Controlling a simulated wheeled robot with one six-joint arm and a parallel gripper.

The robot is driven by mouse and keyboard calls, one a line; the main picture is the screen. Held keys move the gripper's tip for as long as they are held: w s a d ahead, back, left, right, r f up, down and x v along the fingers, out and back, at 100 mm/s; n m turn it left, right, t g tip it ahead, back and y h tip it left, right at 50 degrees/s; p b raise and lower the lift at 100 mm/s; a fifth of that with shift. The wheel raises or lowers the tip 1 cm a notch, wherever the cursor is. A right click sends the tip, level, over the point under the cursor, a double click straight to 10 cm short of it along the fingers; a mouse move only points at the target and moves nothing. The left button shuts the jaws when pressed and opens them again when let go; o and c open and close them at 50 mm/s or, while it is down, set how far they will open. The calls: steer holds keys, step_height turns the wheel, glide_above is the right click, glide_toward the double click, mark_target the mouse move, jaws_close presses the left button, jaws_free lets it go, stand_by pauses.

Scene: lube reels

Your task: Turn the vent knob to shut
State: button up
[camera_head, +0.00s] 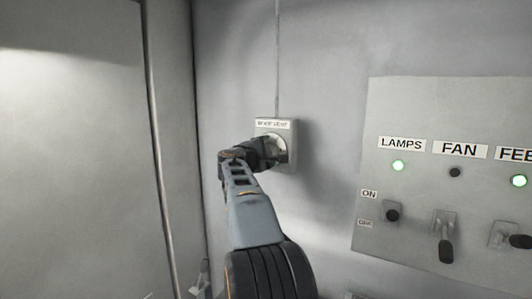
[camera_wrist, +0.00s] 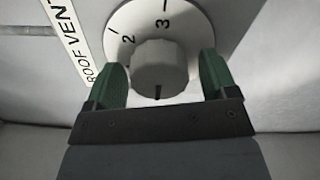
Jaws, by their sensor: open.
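The vent knob (camera_wrist: 160,68) is a pale round knob on a white dial (camera_wrist: 190,20) in the wrist view. The numbers 2 and 3 show on the dial, and a dark mark on the knob points toward the bottom of the picture. My gripper (camera_wrist: 161,62) is open, with one green finger on each side of the knob. Small gaps seem to show between fingers and knob; contact is unclear. The lower dial is hidden by my gripper. In the head view, my gripper (camera_head: 270,151) covers much of the dial on its wall plate (camera_head: 291,127).
A switch panel (camera_head: 430,105) with LAMPS and FAN labels, lit green lamps and protruding levers is on the right wall. A conduit (camera_head: 277,60) runs up from the plate. The wall between plate and panel is clear.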

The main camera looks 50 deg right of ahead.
steer(key=b+v, duration=0.3)
steer(key=v, duration=1.1)
steer(key=shift+f, duration=0.1)
stand_by(0.3)
steer(key=s+a+f+m+y+p, duration=0.15)
steer(key=a+f+y, duration=0.35)
steer(key=f, duration=0.5)
steer(key=s+a+f+m+y+p, duration=0.15)
steer(key=a+f+y, duration=0.3)
steer(key=f, duration=0.55)
steer(key=s+a+f+m+y+p, duration=0.1)
steer(key=s+a+f+y+p, duration=0.1)
steer(key=a, duration=0.6)
steer(key=s+a+f+m+y+p, duration=0.2)
steer(key=s+a+f+y, duration=0.3)
steer(key=s+a, duration=0.3)
steer(key=shift+s+a+f+g+y+p, duration=0.25)
steer(key=shift+s+a+g+y+p, duration=0.05)
steer(key=shift+s+g+y, duration=0.15)
